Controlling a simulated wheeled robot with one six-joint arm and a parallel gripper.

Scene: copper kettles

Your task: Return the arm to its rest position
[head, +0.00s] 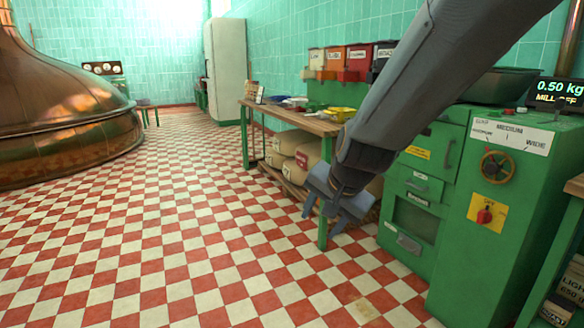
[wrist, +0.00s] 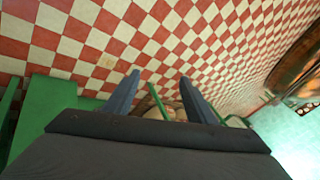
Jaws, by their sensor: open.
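My arm comes in from the top right of the head view and slopes down to the middle. My gripper (head: 322,222) hangs in front of the wooden bench, over the checkered floor, with its two fingers apart and nothing between them. In the wrist view my gripper (wrist: 158,82) also shows two separate fingers, with floor and part of the bench area behind them. The arm hides part of the bench and of the green mill.
The green mill (head: 455,190) stands close on the right, with a weight display (head: 558,92) above it. The wooden bench (head: 290,118) has sacks (head: 307,157) beneath. A copper kettle (head: 70,110) is at far left. The checkered floor (head: 150,220) between is clear.

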